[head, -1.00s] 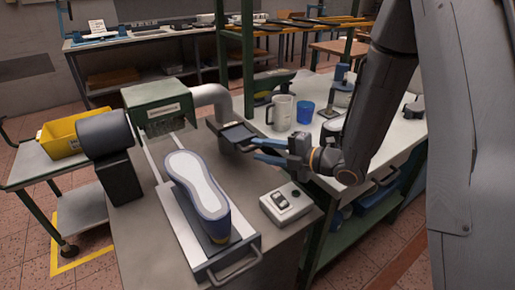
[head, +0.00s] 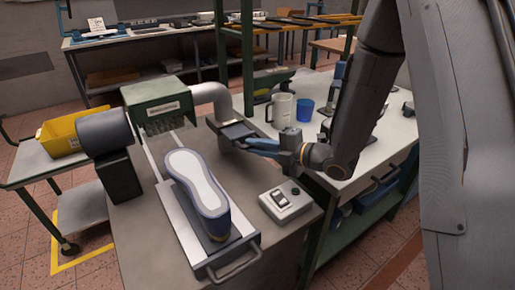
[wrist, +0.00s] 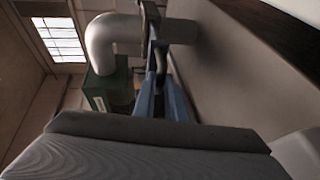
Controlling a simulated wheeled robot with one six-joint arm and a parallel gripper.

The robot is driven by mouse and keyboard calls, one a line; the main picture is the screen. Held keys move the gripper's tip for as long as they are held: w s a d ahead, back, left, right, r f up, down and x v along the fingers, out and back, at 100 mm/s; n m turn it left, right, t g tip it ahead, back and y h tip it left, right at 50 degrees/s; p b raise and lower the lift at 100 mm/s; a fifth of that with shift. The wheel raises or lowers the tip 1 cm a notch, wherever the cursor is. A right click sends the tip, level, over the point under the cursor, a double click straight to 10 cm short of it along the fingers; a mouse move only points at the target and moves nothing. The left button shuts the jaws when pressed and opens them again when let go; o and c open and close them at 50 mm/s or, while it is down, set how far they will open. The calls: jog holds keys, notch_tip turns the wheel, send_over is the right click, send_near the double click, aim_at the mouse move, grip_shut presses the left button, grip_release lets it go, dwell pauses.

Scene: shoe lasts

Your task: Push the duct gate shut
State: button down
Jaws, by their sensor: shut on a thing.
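The duct gate (head: 234,130) is a dark flat plate at the lower end of the pale grey duct pipe (head: 211,93), right of the green machine hood. My gripper (head: 252,146) has its blue fingers at the gate's near right side, closed on what seems to be its handle. The wrist view shows the blue fingers (wrist: 160,85) close together, reaching to the narrow edge of the gate (wrist: 148,22) beside the pipe (wrist: 112,38). The handle is mostly hidden by the fingers. I cannot tell how far the gate stands out.
A shoe last (head: 198,182) lies on a tray with a bar handle in front of the green hood (head: 157,104). A switch box (head: 286,202) sits near my gripper. A white mug (head: 283,110) and blue cup (head: 305,110) stand on the bench behind.

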aim_at(248, 136)
jog(key=w+a, duration=0.1)
jog(key=w+a+b, duration=0.1)
jog(key=w, duration=0.1)
jog(key=w+a+b, duration=0.1)
jog(key=shift+w+f, duration=0.1)
jog(key=shift+w, duration=0.25)
jog(key=shift+w+a, duration=0.3)
jog(key=shift+w, duration=0.1)
jog(key=shift+r, duration=0.2)
jog(key=c, duration=1.8)
grip_release()
jog(key=shift+a+f, duration=0.1)
jog(key=shift+c, duration=0.2)
jog(key=shift+o, duration=0.2)
